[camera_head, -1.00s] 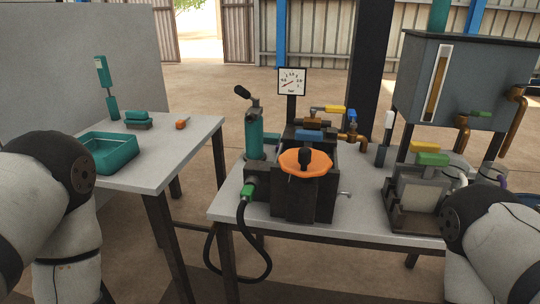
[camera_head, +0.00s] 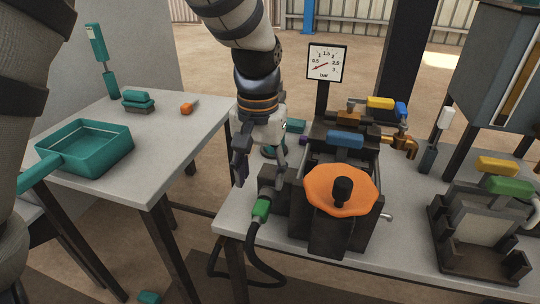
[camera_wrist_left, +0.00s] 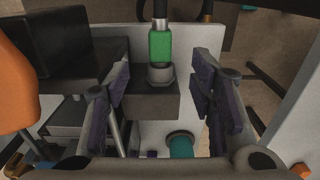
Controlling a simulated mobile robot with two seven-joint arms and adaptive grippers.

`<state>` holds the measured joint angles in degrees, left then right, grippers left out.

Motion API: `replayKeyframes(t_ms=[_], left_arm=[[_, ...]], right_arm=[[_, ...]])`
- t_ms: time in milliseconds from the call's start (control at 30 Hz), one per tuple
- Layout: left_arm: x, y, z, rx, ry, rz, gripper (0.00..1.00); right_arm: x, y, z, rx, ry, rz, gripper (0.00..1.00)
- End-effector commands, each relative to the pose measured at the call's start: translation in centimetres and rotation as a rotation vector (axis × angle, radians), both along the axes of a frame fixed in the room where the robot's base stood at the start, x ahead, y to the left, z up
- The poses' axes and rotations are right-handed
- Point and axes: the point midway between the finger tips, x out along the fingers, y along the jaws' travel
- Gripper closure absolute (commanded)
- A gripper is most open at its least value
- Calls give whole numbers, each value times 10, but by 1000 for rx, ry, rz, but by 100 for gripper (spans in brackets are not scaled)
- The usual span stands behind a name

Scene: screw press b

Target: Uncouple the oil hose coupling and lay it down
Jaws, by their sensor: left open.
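The green oil hose coupling (camera_head: 261,210) sits at the left front of the dark press block (camera_head: 274,192), with the black hose (camera_head: 252,250) hanging from it in a loop below the table edge. My left gripper (camera_head: 262,172) is open and empty, pointing down just above and behind the coupling. In the left wrist view the coupling (camera_wrist_left: 160,45) is upper centre, seated in a grey collar (camera_wrist_left: 160,75). It lies beyond the open fingers (camera_wrist_left: 163,95), roughly centred between them, with no contact visible. My right gripper is not in view.
The orange handwheel (camera_head: 341,192) stands close right of the gripper. A gauge (camera_head: 326,63) stands behind the press. A teal pump part (camera_wrist_left: 181,145) shows below the fingers in the wrist view. The left table (camera_head: 185,145) holds a teal tray (camera_head: 85,150) and has bare space.

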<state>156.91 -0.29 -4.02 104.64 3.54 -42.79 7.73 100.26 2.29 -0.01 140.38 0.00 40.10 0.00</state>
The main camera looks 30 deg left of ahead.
Motion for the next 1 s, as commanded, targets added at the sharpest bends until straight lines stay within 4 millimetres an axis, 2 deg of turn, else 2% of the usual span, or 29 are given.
replayKeyframes(t_ms=[33,100,300,467,733,933,967,1000], left_arm=[[-1,0,-19,-1,14,0,50],[-1,0,-37,-1,14,0,50],[-1,0,-77,-1,10,0,50],[0,0,-90,-1,4,0,50],[0,0,-90,-1,1,0,50],[0,0,-90,0,1,0,95],[0,0,-90,0,1,0,100],[0,0,-90,0,1,0,100]], right_arm=[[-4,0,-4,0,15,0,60],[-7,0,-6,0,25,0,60],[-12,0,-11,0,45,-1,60],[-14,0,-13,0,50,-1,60],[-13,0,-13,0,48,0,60],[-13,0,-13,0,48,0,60],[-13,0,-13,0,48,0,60],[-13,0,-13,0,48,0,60]])
